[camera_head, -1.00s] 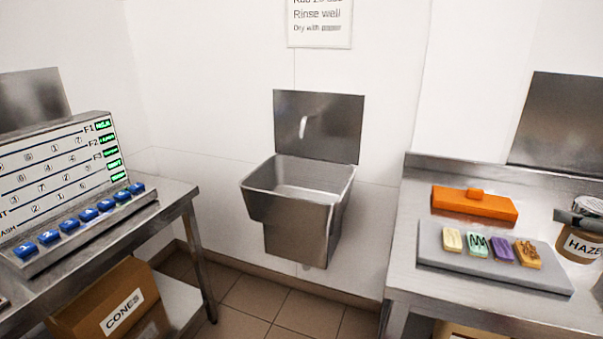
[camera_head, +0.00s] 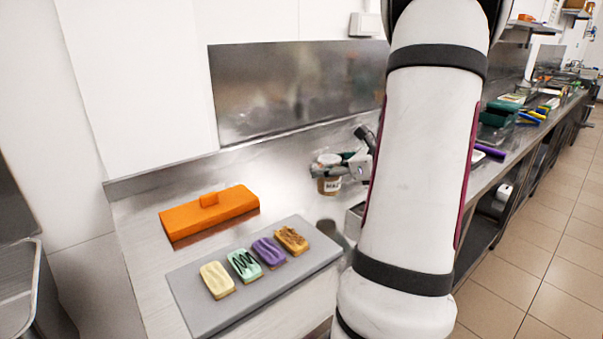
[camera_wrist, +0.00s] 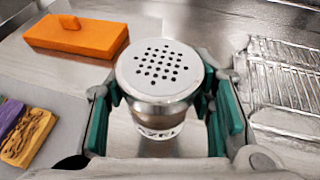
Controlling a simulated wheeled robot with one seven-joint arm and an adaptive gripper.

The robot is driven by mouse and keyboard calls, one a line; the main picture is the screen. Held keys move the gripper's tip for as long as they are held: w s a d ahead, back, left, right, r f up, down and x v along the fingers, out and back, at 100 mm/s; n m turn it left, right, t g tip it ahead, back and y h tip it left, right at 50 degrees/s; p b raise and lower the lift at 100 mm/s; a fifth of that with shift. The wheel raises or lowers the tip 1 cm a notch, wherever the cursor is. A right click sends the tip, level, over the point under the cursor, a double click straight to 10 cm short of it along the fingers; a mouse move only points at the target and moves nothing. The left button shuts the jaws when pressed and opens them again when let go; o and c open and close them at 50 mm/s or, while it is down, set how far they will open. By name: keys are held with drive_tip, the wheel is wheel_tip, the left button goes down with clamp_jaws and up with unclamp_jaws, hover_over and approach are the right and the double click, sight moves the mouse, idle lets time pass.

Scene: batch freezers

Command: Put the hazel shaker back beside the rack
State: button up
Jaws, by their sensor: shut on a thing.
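The hazel shaker (camera_head: 328,186) is a small jar with a brown body, a partly readable label and a perforated metal lid. In the wrist view its lid (camera_wrist: 160,70) faces the camera, and it looks upright. My gripper (camera_head: 343,170) is shut around the shaker, with green-padded fingers on both sides, also in the wrist view (camera_wrist: 162,112). I cannot tell whether the shaker's base touches the steel bench. A wire rack (camera_wrist: 285,88) lies to the right of the shaker in the wrist view. In the head view my arm hides most of that area.
An orange lidded box (camera_head: 208,214) and a grey board (camera_head: 200,305) with several iced pieces lie left of the shaker. A steel splashback (camera_head: 290,90) stands behind. Bare bench (camera_head: 270,185) shows between box and shaker. Green containers (camera_head: 497,115) stand farther right.

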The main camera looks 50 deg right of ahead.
drive_tip(key=shift+w+d+f, duration=0.8)
drive_tip(key=shift+w+d, duration=0.2)
drive_tip(key=shift+w, duration=1.25)
drive_tip(key=shift+w+d+f, duration=0.85)
drive_tip(key=shift+w+d, duration=0.2)
drive_tip(key=shift+w, duration=1.25)
drive_tip(key=shift+w+d+f, duration=0.8)
drive_tip(key=shift+w+d, duration=0.2)
drive_tip(key=shift+w, duration=1.25)
drive_tip(key=shift+f+b, duration=0.2)
drive_tip(key=shift+b, duration=0.1)
drive_tip(key=o, duration=1.1)
drive_tip(key=shift+o, duration=0.5)
